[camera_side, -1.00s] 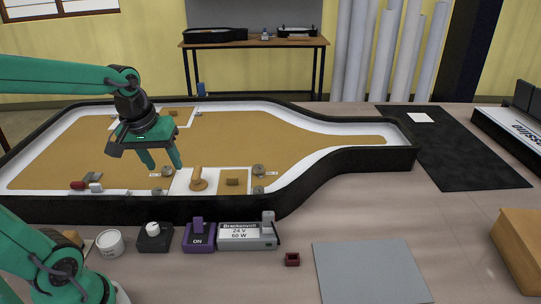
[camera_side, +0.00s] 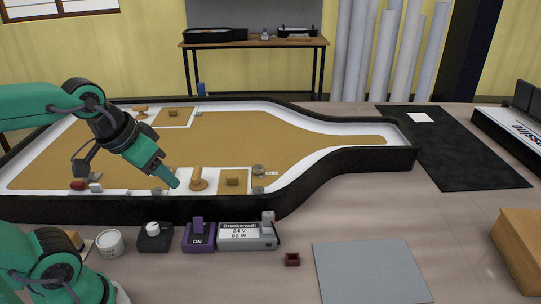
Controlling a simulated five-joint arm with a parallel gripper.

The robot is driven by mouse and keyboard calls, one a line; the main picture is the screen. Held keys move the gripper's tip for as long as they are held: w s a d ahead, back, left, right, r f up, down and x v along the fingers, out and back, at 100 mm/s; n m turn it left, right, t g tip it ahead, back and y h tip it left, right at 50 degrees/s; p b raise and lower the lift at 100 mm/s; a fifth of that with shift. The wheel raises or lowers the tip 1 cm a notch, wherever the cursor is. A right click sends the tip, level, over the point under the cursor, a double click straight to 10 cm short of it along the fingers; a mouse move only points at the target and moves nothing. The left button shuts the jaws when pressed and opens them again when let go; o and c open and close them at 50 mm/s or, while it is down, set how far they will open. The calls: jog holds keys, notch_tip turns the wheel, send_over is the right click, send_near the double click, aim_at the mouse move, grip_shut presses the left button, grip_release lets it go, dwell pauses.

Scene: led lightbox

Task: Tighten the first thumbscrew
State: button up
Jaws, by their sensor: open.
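The bottle-shaped lightbox (camera_side: 340,163) has a black outer wall, a white inner border and a tan floor. Two small grey thumbscrews show right of the tan block: one at the back (camera_side: 258,169) and one at the front (camera_side: 258,190). Another grey thumbscrew (camera_side: 157,191) is low on the left, partly hidden by my gripper. My gripper (camera_side: 170,181) is tilted down to the right, with its tips beside that left thumbscrew. I cannot tell whether they touch it. The jaws are open, but this angle hides the gap. Which thumbscrew is the first is not clear.
A tan knobbed handle (camera_side: 198,180) and tan block (camera_side: 232,181) stand close right of my gripper. In front are a white cup (camera_side: 110,243), a black knob box (camera_side: 153,237), a purple ON switch (camera_side: 199,237) and a grey power supply (camera_side: 247,235).

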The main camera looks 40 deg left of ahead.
jog(key=shift+s+d+m, duration=0.35)
jog(key=shift+d+m, duration=0.05)
jog(key=shift+m, duration=0.1)
